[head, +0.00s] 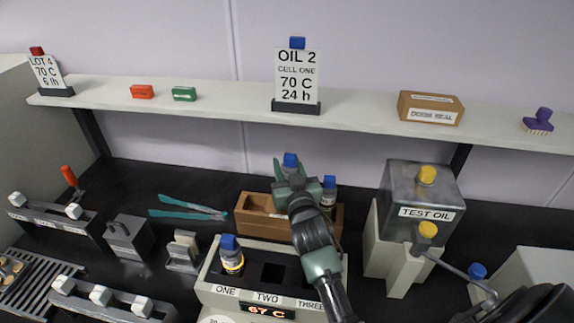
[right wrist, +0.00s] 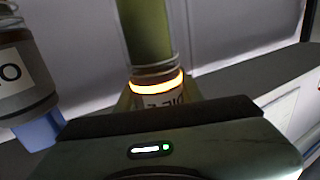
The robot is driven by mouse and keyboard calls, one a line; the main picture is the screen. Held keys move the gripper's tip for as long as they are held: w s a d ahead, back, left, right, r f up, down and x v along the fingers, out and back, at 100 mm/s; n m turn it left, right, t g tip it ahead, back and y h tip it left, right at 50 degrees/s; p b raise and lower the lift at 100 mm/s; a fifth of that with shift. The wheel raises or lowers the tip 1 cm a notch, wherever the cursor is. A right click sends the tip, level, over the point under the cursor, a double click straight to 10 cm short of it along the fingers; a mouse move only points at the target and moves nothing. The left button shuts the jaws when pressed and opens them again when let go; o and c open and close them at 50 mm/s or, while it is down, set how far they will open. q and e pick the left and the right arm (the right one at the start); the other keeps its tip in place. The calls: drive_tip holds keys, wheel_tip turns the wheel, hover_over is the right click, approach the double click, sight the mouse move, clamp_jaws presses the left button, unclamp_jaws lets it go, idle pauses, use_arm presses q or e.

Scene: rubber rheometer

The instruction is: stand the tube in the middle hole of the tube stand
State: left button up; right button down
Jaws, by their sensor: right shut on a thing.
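A blue-capped tube (head: 290,160) is between the fingers of my right gripper (head: 288,176), which is shut on it over the wooden tube stand (head: 252,219). The right wrist view shows the held tube (right wrist: 146,35) close up, with olive contents, a glowing orange band and a partly covered label. My arm hides the middle of the stand, so I cannot tell whether the tube's lower end is in a hole. A second blue-capped tube (head: 328,195) stands at the stand's right end; a neighbouring labelled tube (right wrist: 22,75) shows in the right wrist view. My left gripper is not in view.
In front is the heated block (head: 210,290) labelled ONE, TWO, THREE, with a blue-capped tube (head: 231,258) in hole ONE. Teal tongs (head: 188,210) lie left of the stand. The TEST OIL tank (head: 425,185) is to the right. A shelf (head: 230,100) runs above.

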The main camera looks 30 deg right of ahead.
drive_tip(key=shift+r+p, duration=0.15)
drive_tip(key=shift+p, duration=0.25)
idle(0.7)
drive_tip(key=shift+p, duration=0.3)
idle(0.6)
drive_tip(key=shift+f, duration=0.2)
